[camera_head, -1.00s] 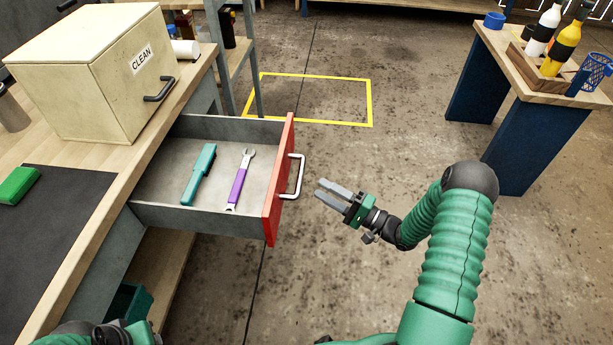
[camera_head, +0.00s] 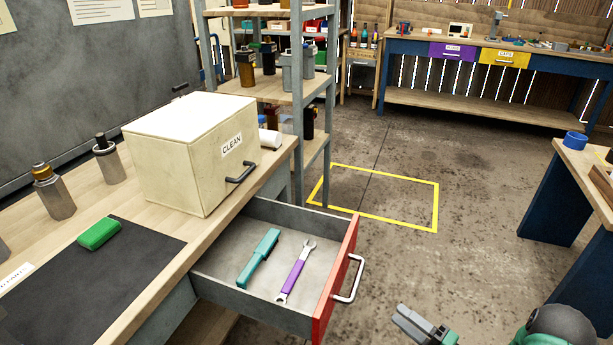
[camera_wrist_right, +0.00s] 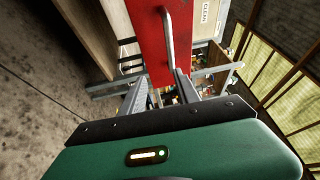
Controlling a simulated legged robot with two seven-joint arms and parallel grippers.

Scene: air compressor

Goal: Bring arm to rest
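My right gripper (camera_head: 402,316) is at the bottom edge of the head view, to the right of the open drawer and apart from its handle (camera_head: 349,279). In the right wrist view its two fingers (camera_wrist_right: 160,88) are spread with nothing between them. The drawer's red front (camera_head: 333,290) and handle show beyond the fingers in the wrist view (camera_wrist_right: 168,40). The right arm's dark joint (camera_head: 562,328) is at the lower right of the head view. My left gripper is out of view.
The pulled-out drawer (camera_head: 225,293) holds a teal tool (camera_head: 259,258) and a purple wrench (camera_head: 294,272). A box marked CLEAN (camera_head: 175,160) stands on the workbench. Clear floor (camera_head: 470,230) lies right of the drawer, towards a side table (camera_head: 590,175).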

